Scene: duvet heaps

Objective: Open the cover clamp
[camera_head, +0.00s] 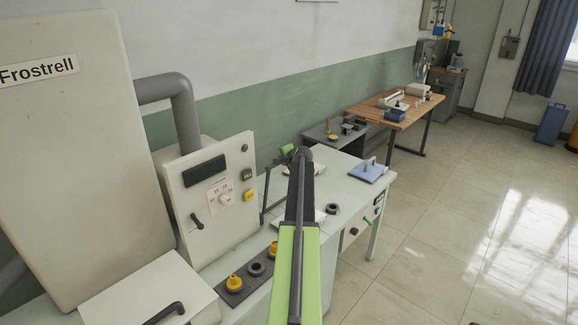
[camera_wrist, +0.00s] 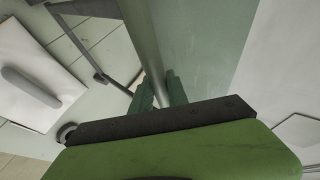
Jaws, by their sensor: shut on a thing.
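My gripper (camera_head: 288,151) shows as a small green end at the tip of my arm, over the far part of the pale green bench (camera_head: 345,200). In the wrist view my gripper (camera_wrist: 160,90) has its two dark green fingers shut on a slim grey-green bar (camera_wrist: 146,48). The bar runs up from the fingers to the top edge. A thin dark bracket (camera_head: 264,191) stands beside my arm in the head view, and dark struts (camera_wrist: 88,58) show left of the bar in the wrist view. I cannot tell which part is the cover clamp.
A cream Frostrell machine (camera_head: 80,150) and its control panel (camera_head: 212,195) stand at the left. Yellow knobs (camera_head: 234,283) sit in front. A blue plate with a handle (camera_head: 366,173) lies on the bench. A wooden table (camera_head: 408,112) stands behind. The tiled floor at right is clear.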

